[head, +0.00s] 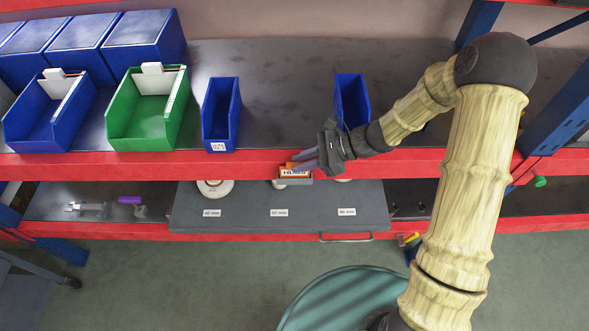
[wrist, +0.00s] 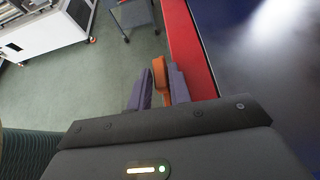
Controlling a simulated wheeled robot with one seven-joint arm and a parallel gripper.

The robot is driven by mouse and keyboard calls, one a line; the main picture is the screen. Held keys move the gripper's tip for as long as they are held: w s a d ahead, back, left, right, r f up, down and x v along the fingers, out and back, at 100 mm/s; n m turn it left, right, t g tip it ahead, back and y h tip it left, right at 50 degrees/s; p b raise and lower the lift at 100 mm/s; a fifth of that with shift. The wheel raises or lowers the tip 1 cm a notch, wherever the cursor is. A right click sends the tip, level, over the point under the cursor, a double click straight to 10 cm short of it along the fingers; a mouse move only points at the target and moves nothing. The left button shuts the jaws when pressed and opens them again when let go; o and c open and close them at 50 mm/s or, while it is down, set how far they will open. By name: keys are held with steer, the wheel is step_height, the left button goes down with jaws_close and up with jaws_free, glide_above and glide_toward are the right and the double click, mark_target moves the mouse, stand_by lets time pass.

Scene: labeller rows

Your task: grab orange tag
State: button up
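The orange tag (wrist: 159,75) stands out between the fingers of my gripper (wrist: 162,86) in the wrist view, close to the right finger, with a visible gap to the left finger. In the head view my gripper (head: 304,160) is at the red front edge of the shelf, and only a small part of the orange tag (head: 291,165) shows by the fingertips. A grey holder with a white printed label (head: 295,174) sits just below it. The fingers are parted and do not look closed on the tag. Contact with the right finger cannot be told.
A narrow blue bin (head: 220,115) and another blue bin (head: 351,98) stand on the upper shelf, with a green bin (head: 148,110) at left. The red shelf edge (head: 400,163) runs beside my gripper. A dark grey drawer top (head: 245,215) with white labels lies below.

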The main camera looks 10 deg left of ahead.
stand_by(0.4)
jaws_close()
steer(key=shift+r, duration=0.1)
step_height(320, 180, up, 10)
steer(key=b, duration=0.1)
stand_by(0.5)
